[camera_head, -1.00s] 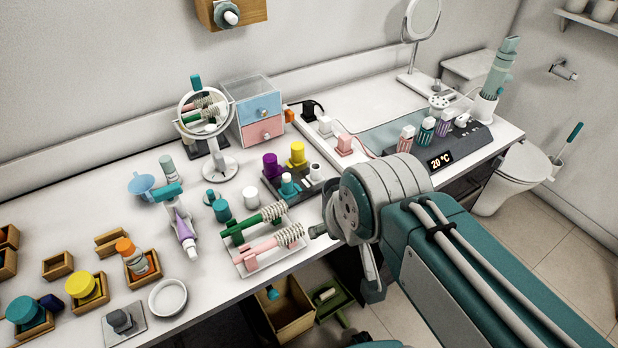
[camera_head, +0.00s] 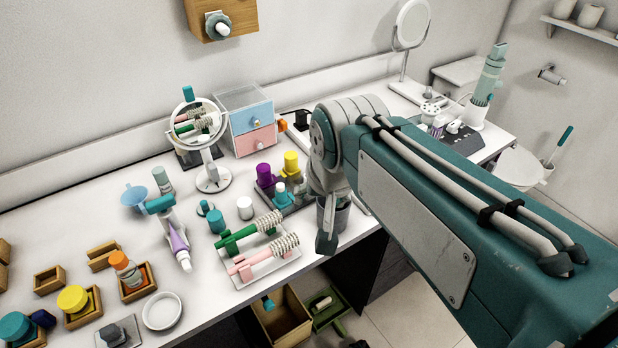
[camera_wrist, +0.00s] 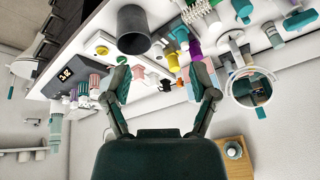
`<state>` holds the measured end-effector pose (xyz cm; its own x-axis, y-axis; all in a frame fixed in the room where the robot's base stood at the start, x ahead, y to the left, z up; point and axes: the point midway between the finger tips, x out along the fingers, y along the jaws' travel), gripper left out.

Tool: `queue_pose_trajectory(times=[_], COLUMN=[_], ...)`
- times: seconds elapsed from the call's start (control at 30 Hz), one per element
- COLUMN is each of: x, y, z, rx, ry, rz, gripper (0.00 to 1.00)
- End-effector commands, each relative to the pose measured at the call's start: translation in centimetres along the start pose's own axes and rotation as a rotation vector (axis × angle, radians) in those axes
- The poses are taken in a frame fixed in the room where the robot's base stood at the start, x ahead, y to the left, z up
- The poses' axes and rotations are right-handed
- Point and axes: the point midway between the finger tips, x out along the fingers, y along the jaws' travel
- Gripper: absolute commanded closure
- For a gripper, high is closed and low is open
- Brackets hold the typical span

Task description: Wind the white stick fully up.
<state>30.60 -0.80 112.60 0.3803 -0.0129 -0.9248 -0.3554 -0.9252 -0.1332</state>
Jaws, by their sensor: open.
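I cannot tell for certain which thing is the white stick. A short white stub (camera_head: 222,28) sticks out of a grey knob on the wooden wall block (camera_head: 245,15); the block also shows in the wrist view (camera_wrist: 238,168). A short white cylinder (camera_head: 245,208) stands on the counter. The dark tray (camera_head: 301,204) holds a purple piece (camera_head: 264,174), a yellow piece (camera_head: 291,162) and a teal piece with a pale top. My gripper (camera_wrist: 166,90) is open, with nothing between its fingertips.
A grey cup (camera_wrist: 132,30) stands near the counter edge. The round mirror (camera_head: 196,125), drawers (camera_head: 254,140) and rack of coiled brushes (camera_head: 262,272) crowd the counter. A wooden bin (camera_head: 284,322) is below. The air before the wall is clear.

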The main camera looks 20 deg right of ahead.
Motion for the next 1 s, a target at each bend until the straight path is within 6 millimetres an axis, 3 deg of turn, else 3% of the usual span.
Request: queue_pose_trajectory(times=[0.47, 0.8, 1.0], x=[4.8, 11.1, 15.1], y=[-1.4, -1.2, -0.7], z=[-10.3, -16.4, -18.9], rx=[0.672, 1.147, 1.393], ry=[-0.132, -0.182, -0.19], rz=[0.127, 0.264, 0.349], gripper=[0.25, 0.25, 0.25])
